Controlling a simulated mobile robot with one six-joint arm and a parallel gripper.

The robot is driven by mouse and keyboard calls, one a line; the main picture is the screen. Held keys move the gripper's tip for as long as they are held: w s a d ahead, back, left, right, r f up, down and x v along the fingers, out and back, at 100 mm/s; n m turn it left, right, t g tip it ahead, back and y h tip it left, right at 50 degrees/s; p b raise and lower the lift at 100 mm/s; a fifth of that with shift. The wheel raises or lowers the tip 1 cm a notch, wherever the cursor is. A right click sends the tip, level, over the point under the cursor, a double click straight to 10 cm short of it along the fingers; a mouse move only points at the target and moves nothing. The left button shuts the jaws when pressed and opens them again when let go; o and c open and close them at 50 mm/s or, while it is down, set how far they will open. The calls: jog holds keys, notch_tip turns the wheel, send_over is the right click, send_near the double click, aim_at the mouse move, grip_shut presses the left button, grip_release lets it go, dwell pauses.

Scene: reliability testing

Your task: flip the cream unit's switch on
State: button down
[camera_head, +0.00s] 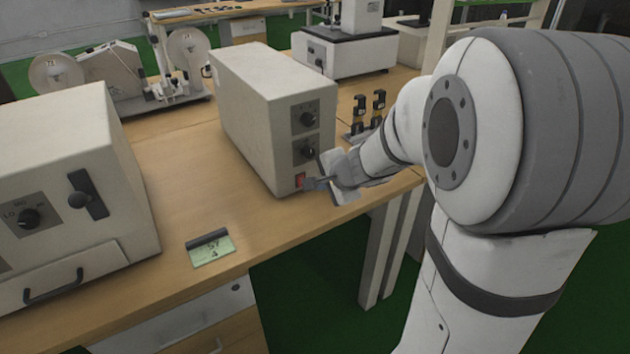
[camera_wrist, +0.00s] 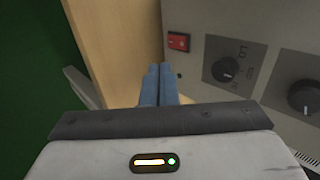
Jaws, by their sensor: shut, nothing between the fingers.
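The cream unit (camera_head: 250,105) is a box standing on the wooden bench, with two dark knobs on its front face. Its red rocker switch (camera_head: 300,180) sits low on that face, below the knobs. In the wrist view the red switch (camera_wrist: 178,41) is just beyond and right of my fingertips. My gripper (camera_head: 308,184) is shut and empty, with its fingertips close to the switch. In the wrist view the blue-grey fingers (camera_wrist: 160,72) lie side by side. I cannot tell whether they touch the switch, or which way it is set.
A second cream box (camera_head: 65,190) with a knob, lever and drawer handle stands at left.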

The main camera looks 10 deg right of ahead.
jog(key=p+v, duration=0.1)
jog(key=v, duration=0.4)
jog(key=shift+s+r, duration=0.15)
jog(key=shift+r, duration=0.1)
jog(key=shift+s+f+p, duration=0.2)
jog(key=shift+f+p, duration=0.55)
jog(key=shift+p, duration=0.35)
